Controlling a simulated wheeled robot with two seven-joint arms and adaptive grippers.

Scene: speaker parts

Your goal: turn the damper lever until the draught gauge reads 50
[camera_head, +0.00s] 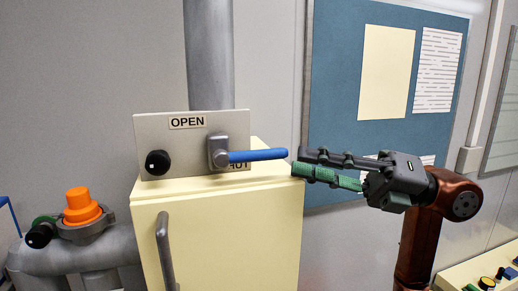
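The damper lever has a blue handle (258,155) on a grey hub, mounted on a grey panel (180,123) in front of a pipe. The handle points right, about level. An OPEN label (187,122) is above the hub; a lower label, partly hidden by the handle, ends in "UT". My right gripper (299,161) comes in from the right, its fingertips just beyond the handle's free end. A narrow gap shows between its dark upper finger and green lower finger, with nothing visible in it. I see no draught gauge with a reading. My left gripper is not in view.
A cream cabinet (225,235) with a grey handle stands under the panel. A black knob (157,163) is left of the lever. An orange cap (81,205) sits on grey pipework at lower left. A blue notice board (340,80) hangs behind my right arm.

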